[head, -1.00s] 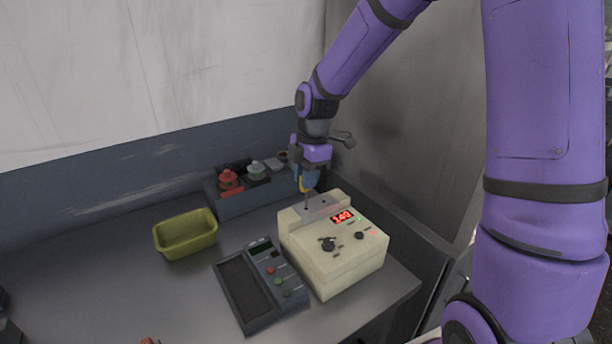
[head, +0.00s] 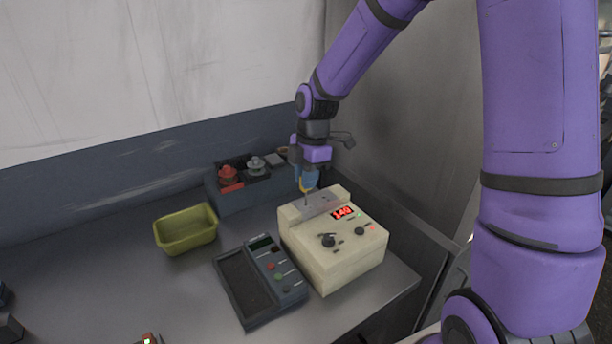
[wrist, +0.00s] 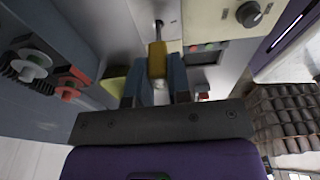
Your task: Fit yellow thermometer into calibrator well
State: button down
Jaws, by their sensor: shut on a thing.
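The calibrator (head: 335,262) is a cream box with a red lit display and knobs, standing on the grey bench. A grey metal plate (head: 322,203) on its raised back part carries the wells. My gripper (head: 307,184) is above the plate's left part, shut on the yellow thermometer. In the wrist view the yellow thermometer body (wrist: 157,60) sits between my fingers, and its thin metal probe runs toward a dark hole in the plate (wrist: 170,14). The probe points down at the plate in the head view. I cannot tell whether its tip is inside the well.
A dark instrument (head: 260,280) with buttons lies left of the calibrator. A yellow-green tray (head: 186,232) is farther left. The bench's left part is largely clear.

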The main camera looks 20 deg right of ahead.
aim_at(306, 191)
jog(key=shift+f, duration=2.1)
dwell(1.4)
jog(key=c, duration=1)
grip_release()
jog(key=shift+r, duration=0.1)
jog(key=r, duration=0.3)
jog(key=d+r, duration=0.1)
jog(key=r, duration=0.6)
jog(key=shift+w+d+r, duration=0.2)
jog(key=shift+d+r, duration=0.05)
jog(key=shift+d, duration=0.05)
